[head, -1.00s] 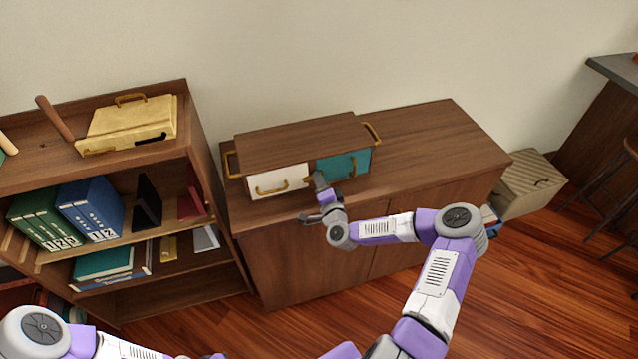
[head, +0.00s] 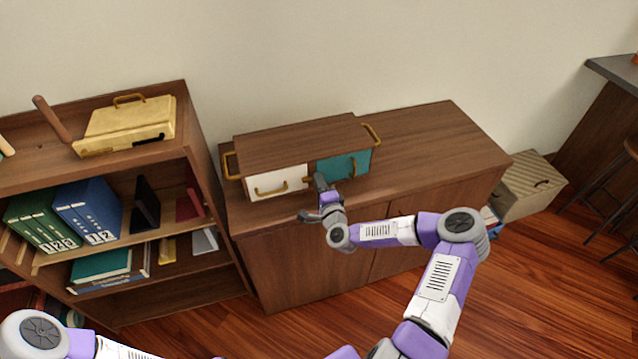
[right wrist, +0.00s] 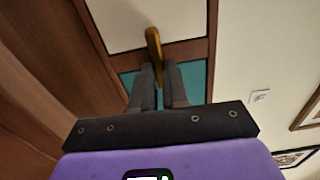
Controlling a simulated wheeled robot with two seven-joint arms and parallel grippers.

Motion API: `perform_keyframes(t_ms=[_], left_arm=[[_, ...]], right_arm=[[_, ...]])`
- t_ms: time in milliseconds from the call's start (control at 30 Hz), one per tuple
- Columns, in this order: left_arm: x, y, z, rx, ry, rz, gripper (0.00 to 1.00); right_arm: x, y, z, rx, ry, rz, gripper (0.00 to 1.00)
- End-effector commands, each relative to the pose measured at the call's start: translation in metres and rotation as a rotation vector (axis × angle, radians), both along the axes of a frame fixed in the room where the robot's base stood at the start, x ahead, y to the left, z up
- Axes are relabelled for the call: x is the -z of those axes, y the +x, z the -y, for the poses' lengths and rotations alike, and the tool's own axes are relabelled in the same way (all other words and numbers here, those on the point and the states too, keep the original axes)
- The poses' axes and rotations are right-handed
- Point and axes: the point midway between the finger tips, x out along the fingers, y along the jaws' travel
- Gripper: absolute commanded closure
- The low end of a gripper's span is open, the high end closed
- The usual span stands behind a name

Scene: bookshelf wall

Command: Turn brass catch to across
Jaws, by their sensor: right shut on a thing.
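The brass catch (right wrist: 153,44) is a narrow bar on the brown divider between the white drawer front (right wrist: 128,20) and the teal one (right wrist: 197,80). In the right wrist view it lies over the divider and reaches onto the white side. In the head view only a small brass bit (head: 307,181) shows beside my fingers. My right gripper (right wrist: 159,72) is shut on the catch, its fingers hiding the catch's near end. In the head view, the right gripper (head: 320,183) is at the front of the small cabinet (head: 300,145). My left gripper is out of view.
The small cabinet has brass side handles (head: 372,135) and stands on a wooden sideboard (head: 440,140), whose right top is clear. A bookshelf (head: 195,130) with binders stands close at the left. A striped box (head: 527,185) is on the floor at the right.

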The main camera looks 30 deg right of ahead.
Motion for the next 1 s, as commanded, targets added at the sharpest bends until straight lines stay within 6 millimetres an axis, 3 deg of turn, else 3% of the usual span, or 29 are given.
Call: perform_keyframes(t_ms=[33, 67, 200, 567, 1000], left_arm=[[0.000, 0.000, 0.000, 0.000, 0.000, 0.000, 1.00], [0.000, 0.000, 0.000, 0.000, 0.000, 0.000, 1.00], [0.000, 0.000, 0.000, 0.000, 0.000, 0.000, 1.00], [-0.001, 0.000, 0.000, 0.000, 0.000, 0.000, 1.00], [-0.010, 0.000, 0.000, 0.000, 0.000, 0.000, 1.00]], right_arm=[[0.001, 0.000, -0.002, -0.004, 0.006, -0.002, 1.00], [0.001, 0.000, -0.002, -0.004, 0.006, -0.002, 0.83], [0.001, 0.000, -0.001, -0.003, 0.003, -0.001, 0.62], [0.000, -0.004, -0.001, -0.001, 0.001, -0.002, 0.61], [0.000, -0.065, -0.016, -0.003, 0.003, -0.003, 0.61]])
